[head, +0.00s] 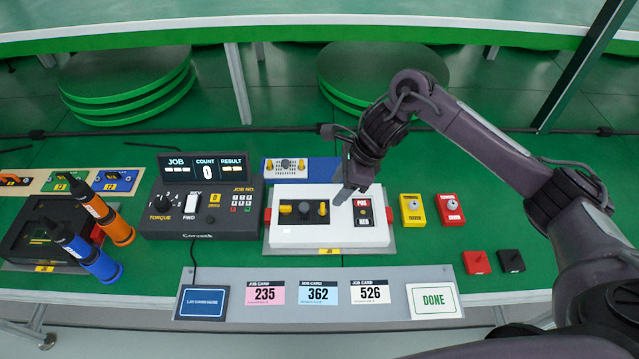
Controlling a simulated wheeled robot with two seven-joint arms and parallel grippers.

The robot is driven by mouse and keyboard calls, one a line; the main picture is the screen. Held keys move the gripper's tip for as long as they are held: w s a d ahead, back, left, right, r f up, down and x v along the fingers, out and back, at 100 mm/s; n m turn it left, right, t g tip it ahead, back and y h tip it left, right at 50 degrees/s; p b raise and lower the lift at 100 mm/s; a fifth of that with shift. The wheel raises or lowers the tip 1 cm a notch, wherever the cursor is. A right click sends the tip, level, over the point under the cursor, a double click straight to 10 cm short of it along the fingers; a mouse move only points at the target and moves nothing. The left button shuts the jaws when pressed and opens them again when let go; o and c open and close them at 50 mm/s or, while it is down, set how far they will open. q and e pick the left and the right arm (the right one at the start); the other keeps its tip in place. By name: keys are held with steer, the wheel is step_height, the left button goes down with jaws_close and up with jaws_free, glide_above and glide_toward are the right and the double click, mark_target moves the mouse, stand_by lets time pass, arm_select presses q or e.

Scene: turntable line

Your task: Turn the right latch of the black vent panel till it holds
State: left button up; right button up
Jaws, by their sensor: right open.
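The black vent panel (303,212) sits in the left part of a white housing (303,235) on the green table. Its left latch (285,209) shows as a yellow knob. Its right latch (322,208) is small at the panel's right end, and how it is turned is too small to tell. My right gripper (343,190) is open and empty, above the housing, just up and right of the right latch and apart from it. My left gripper is out of view.
Right of the panel, the housing holds a POS/NEG block (363,212). A torque controller (200,205) stands left, a blue plate (300,168) behind. Yellow (412,216) and red (450,216) switch boxes stand right. Job cards and a DONE pad (433,301) lie in front.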

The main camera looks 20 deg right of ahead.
mark_target(324, 207)
steer(key=shift+w+a+f, duration=0.15)
steer(key=shift+w+f, duration=0.05)
steer(key=shift+f, duration=0.25)
steer(key=x, duration=0.1)
steer(key=p+x, duration=0.1)
steer(key=x, duration=0.1)
steer(key=shift+s+a+f, duration=0.25)
steer(key=shift+s, duration=0.1)
steer(key=shift+p+x, duration=0.3)
steer(key=shift+x, duration=0.85)
steer(key=shift+w+f, duration=0.25)
steer(key=c, duration=1)
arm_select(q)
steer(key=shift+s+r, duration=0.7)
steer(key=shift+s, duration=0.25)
